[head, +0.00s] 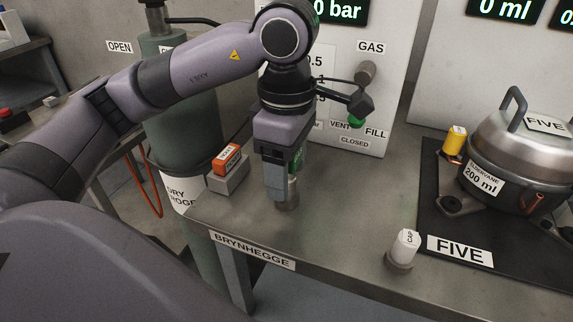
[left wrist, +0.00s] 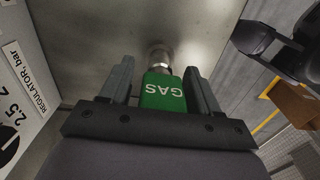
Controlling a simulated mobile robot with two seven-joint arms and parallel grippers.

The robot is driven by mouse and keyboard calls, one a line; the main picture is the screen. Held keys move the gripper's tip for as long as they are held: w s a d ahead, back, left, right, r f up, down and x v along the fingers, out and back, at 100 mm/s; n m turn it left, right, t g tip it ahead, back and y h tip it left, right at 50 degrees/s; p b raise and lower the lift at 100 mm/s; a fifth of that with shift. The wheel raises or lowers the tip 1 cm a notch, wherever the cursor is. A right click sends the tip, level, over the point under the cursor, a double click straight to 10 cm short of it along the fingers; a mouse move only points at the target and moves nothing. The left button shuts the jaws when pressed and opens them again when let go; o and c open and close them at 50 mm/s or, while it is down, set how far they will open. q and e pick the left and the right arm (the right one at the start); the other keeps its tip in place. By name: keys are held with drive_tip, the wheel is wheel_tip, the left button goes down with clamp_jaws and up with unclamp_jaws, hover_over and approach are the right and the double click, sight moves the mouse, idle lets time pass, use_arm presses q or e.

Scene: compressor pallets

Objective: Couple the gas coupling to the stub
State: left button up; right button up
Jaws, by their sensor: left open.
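The gas coupling (left wrist: 163,92) is a green block lettered GAS. In the left wrist view it stands between the two fingers of my left gripper (left wrist: 159,72), with a small gap on each side. A round metal piece shows at its far end, by the bench top. In the head view my left gripper (head: 279,190) points down over the bench, and its fingers hide most of the coupling; a green strip (head: 298,159) shows beside them. My left gripper is open. I cannot tell for sure which part is the stub; a grey round fitting (head: 366,72) sits under the GAS label on the panel.
An orange box on a grey block (head: 228,181) stands left of the gripper. A green-handled valve (head: 356,121) sticks out from the panel behind. At right are a white cap (head: 405,244), a black mat (head: 430,205), a yellow cylinder (head: 454,141) and a lidded metal vessel (head: 520,150).

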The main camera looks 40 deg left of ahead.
use_arm(q)
drive_tip(key=shift+f, duration=0.15)
idle(0.3)
clamp_jaws()
drive_tip(key=shift+r+p, duration=2.15)
drive_tip(key=shift+r, duration=1)
